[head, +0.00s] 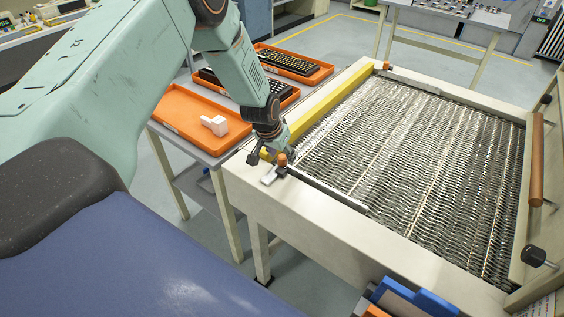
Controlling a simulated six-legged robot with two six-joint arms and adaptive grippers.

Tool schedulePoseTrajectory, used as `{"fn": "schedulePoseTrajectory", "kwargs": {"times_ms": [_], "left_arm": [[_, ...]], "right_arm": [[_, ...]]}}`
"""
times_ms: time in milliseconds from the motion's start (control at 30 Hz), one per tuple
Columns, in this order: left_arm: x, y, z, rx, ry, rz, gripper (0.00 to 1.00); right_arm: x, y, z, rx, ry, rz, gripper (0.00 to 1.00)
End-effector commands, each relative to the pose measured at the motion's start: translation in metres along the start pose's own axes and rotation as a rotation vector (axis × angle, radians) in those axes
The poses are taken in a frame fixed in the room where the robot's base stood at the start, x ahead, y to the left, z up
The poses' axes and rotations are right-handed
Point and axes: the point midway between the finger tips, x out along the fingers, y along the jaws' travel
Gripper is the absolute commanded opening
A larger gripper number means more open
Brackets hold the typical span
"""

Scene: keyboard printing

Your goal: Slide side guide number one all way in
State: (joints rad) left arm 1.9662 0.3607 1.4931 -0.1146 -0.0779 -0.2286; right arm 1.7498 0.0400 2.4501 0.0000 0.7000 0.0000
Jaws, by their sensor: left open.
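My left gripper (271,154) reaches down from the upper left to the near left corner of the conveyor bed. It is open, with its fingers around or just beside a small orange knob (282,160); I cannot tell whether they touch it. The knob stands on a dark mount beside a pale grey plate (270,177) on the frame. A thin metal rail (325,189) runs from there along the bed's near edge. A second orange knob (387,65) stands at the far left corner. No number shows on either guide. My right gripper is not in view.
The metal mesh bed (410,160) is empty. Orange trays (178,110) with keyboards and a white block (214,125) stand on the left table.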

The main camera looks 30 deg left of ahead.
Motion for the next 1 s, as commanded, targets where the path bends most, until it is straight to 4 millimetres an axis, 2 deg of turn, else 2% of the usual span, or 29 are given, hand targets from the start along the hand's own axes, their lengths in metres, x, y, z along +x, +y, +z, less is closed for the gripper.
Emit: {"fn": "schedulePoseTrajectory", "kwargs": {"times_ms": [33,200,600,1000], "left_arm": [[0.007,-0.0001,0.0008,-0.001,0.001,-0.001,0.49],[0.0144,0.0001,0.0006,-0.001,0.0,0.0,0.49],[0.0157,0.0002,-0.0002,-0.001,0.0,0.001,0.49],[0.0157,0.0002,-0.0001,-0.001,0.0,0.001,0.15]], "right_arm": [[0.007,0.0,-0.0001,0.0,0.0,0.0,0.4],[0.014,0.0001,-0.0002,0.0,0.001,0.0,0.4],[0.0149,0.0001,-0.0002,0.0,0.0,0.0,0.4],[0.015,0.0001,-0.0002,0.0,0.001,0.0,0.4]]}}
